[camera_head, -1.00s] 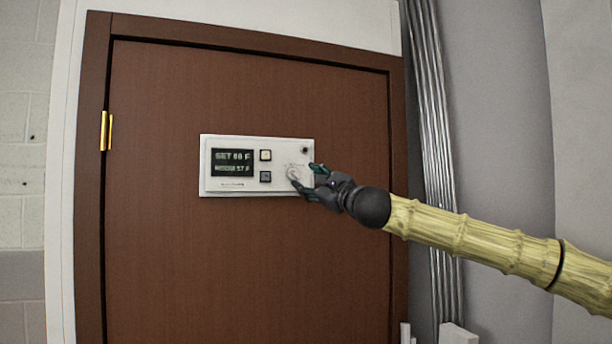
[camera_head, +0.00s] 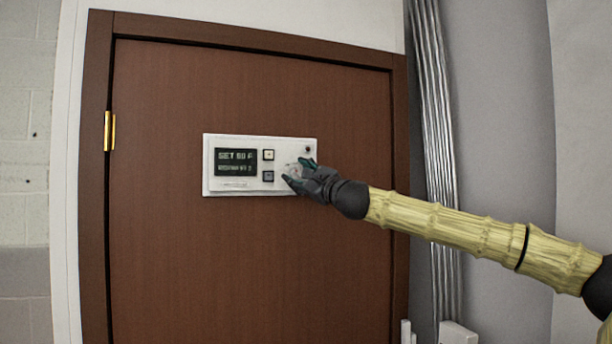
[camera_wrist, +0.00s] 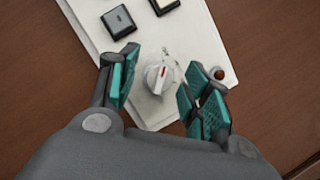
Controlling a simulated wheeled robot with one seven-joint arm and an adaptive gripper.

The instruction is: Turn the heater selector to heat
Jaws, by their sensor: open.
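The heater panel (camera_head: 210,180) is a white plate on the brown door, with a dark display at its left. The selector (camera_wrist: 157,78) is a round white knob with a red pointer mark, on the panel in the wrist view. In the head view my gripper mostly covers the knob. My gripper (camera_head: 294,172) is open at the right end of the panel. In the wrist view its teal-padded fingers (camera_wrist: 160,92) stand on either side of the knob, with a visible gap on each side. The markings around the knob are too small to read.
Two square buttons, one pale (camera_head: 268,155) and one dark (camera_head: 268,176), sit between display and knob. A small dark red round part (camera_wrist: 217,74) is at the panel's corner. Metal conduits (camera_head: 436,150) run up the wall right of the door frame. The door around the panel is clear.

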